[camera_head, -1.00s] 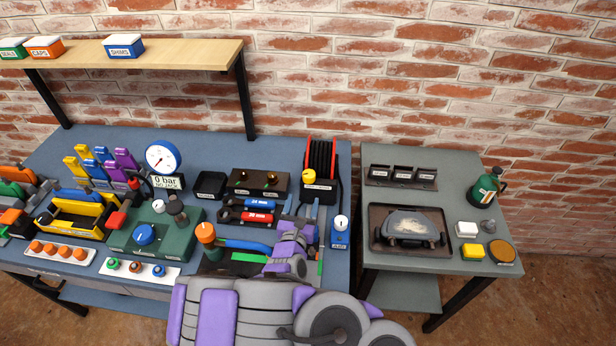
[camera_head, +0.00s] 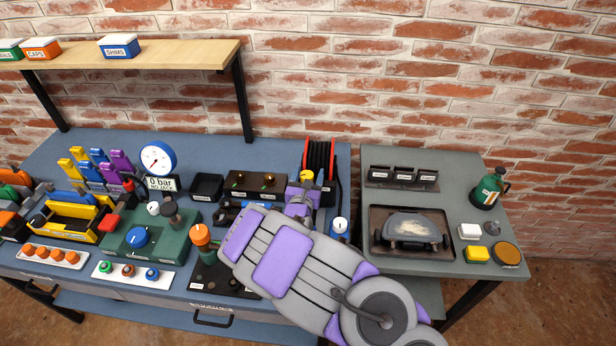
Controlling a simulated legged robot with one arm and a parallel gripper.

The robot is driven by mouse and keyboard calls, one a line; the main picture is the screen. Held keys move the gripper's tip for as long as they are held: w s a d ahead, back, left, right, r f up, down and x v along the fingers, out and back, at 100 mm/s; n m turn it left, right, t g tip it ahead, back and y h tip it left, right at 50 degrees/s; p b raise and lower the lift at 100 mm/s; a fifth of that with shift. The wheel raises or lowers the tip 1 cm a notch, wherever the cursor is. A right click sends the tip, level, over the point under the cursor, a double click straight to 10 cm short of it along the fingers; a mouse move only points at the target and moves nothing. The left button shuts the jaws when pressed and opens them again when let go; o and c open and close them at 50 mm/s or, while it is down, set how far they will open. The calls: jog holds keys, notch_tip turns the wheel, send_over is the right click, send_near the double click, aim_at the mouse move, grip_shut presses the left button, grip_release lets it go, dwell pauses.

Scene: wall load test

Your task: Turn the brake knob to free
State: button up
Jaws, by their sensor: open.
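A red and black reel (camera_head: 318,156) stands at the back right of the blue bench. A yellow knob (camera_head: 306,174) sits low on its front left and looks like the brake knob. Its markings are too small to read. My gripper (camera_head: 304,186) is open, right at the knob and in front of its lower part. My arm hides most of the fingers, and I cannot tell whether they touch the knob.
A green box with a blue knob (camera_head: 138,236) and an orange-topped post (camera_head: 200,234) stand left of my arm. A grey side table (camera_head: 460,190) holds a tray.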

jog(key=shift+a, duration=0.4)
jog(key=shift+c, duration=0.5)
jog(key=shift+d, duration=0.2)
jog(key=c, duration=0.6)
jog(key=shift+c, duration=1.2)
jog(key=shift+a, duration=0.1)
